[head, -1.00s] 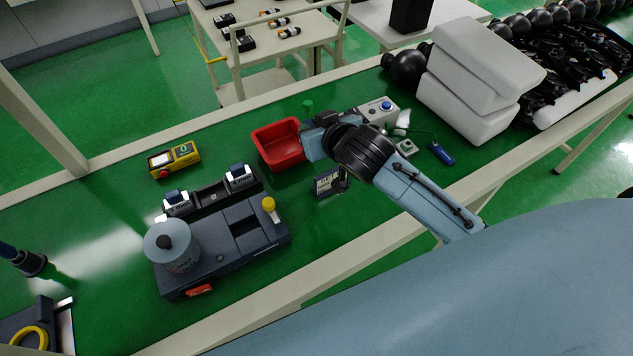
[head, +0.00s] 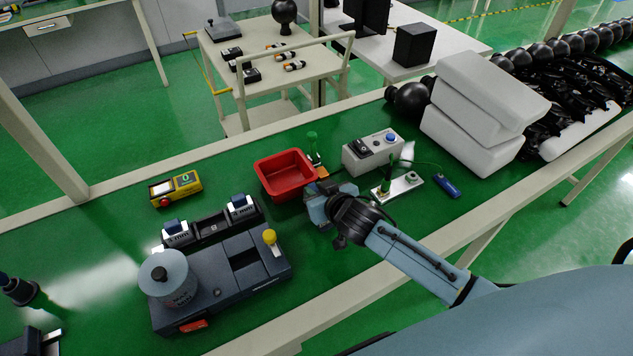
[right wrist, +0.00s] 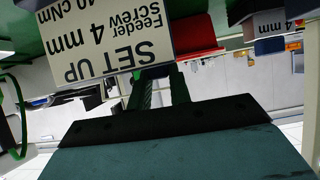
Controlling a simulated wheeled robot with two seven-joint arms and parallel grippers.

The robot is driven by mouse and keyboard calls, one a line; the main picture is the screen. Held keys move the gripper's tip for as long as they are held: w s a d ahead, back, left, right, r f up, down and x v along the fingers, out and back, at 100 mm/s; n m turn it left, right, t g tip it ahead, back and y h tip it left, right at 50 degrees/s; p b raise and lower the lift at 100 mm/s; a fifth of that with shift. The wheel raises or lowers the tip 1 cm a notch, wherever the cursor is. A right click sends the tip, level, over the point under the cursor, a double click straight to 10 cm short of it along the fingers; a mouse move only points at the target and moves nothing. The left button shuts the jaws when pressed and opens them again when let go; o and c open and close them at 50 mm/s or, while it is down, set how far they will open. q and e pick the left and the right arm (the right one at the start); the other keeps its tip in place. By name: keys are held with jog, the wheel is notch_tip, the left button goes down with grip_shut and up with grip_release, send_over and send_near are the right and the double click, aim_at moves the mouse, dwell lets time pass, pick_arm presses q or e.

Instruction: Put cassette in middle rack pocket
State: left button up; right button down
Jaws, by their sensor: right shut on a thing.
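My right gripper (head: 318,207) is low over the table, right of the rack and in front of the red bin. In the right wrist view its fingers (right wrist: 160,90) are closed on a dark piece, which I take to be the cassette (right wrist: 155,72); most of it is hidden. The head view hides it behind the gripper. The dark rack (head: 211,224) holds a white-and-blue cassette at its left end (head: 176,233) and another at its right end (head: 240,208). Its middle pocket looks empty.
A white setup card (right wrist: 115,45) is close to the fingertips, upside down in the wrist view. The red bin (head: 285,176) stands behind the gripper. A dark feeder unit (head: 225,285) lies before the rack, a yellow device (head: 177,189) behind it. A grey button box (head: 373,152) is right.

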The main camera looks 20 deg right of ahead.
jog(key=shift+f, duration=0.2)
jog(key=c, duration=1.3)
grip_release()
